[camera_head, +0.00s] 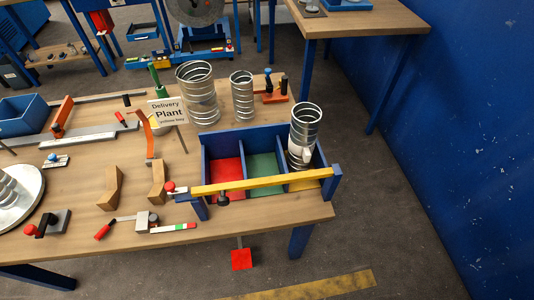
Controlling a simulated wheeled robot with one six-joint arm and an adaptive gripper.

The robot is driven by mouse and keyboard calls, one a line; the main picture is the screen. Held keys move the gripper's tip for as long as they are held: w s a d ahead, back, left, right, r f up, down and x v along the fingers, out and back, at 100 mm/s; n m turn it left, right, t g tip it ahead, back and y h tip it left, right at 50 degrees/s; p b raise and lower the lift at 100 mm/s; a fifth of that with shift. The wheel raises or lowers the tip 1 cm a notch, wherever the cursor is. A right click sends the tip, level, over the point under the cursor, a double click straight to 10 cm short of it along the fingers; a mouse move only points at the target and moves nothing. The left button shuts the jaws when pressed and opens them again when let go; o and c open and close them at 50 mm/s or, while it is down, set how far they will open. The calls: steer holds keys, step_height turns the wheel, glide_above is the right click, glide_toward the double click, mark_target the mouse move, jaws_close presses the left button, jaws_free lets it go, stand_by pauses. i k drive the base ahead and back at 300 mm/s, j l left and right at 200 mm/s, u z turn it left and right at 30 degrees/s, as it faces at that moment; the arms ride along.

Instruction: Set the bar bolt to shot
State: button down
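A yellow bar (262,184) lies across the front of a blue three-bay tray (206,158) at the table's front right. A small bolt (181,189) with a red ball knob (170,187) sits by the bar's left end. It looks like the bar bolt. The picture is too small to tell whether its rod reaches into a socket. A dark knob (222,197) is on the front below the bar. The bar's right end meets a blue post (331,185).
A spiral duct piece (305,122) stands in the tray's right bay. Two more ducts (198,94) (242,96) and a "Delivery Plant" sign (167,112) stand behind. Wooden blocks (110,190) and a red-handled tool (104,231) lie left. A red plate (241,259) shows below the table's front edge.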

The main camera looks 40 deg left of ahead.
mark_target(169, 187)
steer(key=j+u, duration=0.1)
steer(key=u, duration=0.25)
steer(key=k+j+u, duration=0.1)
steer(key=u, duration=0.25)
steer(key=l+u, duration=0.1)
steer(key=u, duration=0.35)
steer(key=l+u, duration=0.15)
steer(key=u, duration=0.35)
steer(key=i+j, duration=0.15)
steer(key=j, duration=0.1)
